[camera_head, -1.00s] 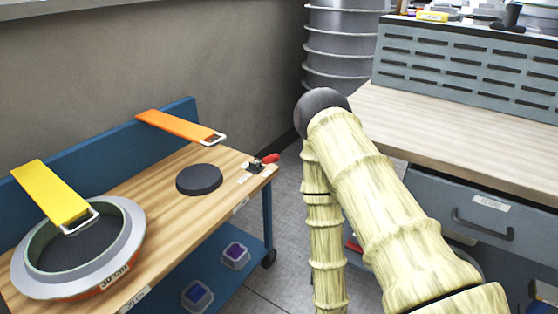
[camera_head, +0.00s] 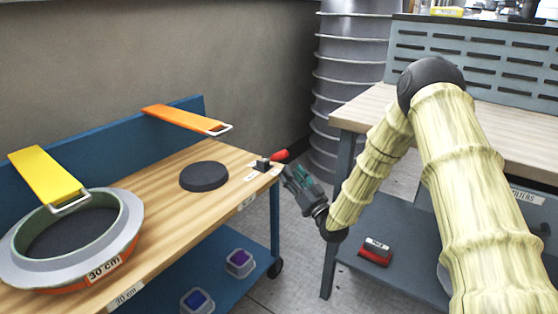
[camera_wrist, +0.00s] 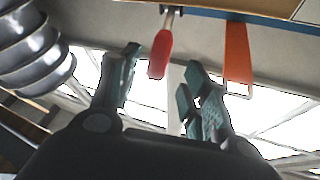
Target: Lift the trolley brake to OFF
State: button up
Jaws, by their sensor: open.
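The trolley brake is a small red-handled lever (camera_head: 280,155) on a dark base (camera_head: 262,164) at the trolley's right end. Its handle points right and slightly up, past the tabletop edge. The wooden-topped blue trolley (camera_head: 165,215) stands at left. My gripper (camera_head: 293,174) is open and empty, just right of and slightly below the handle. In the wrist view, the red handle (camera_wrist: 160,52) appears between and beyond my open fingertips (camera_wrist: 160,75). No contact is visible there.
A black disc (camera_head: 204,176), an orange strap (camera_head: 180,117), a yellow strap (camera_head: 45,174) and a grey ring mould (camera_head: 20,262) are on the trolley. A workbench (camera_head: 360,112) stands right, with a red-based block (camera_head: 376,252) on its shelf. A ribbed grey column (camera_head: 350,80) stands behind.

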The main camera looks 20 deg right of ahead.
aim_at(279, 156)
jog(key=b+x, duration=0.1)
jog(key=x, duration=0.7)
jog(key=shift+w+a+r+b, duration=0.15)
jog(key=shift+w+b, duration=0.15)
jog(key=shift+c, duration=0.3)
grip_shut()
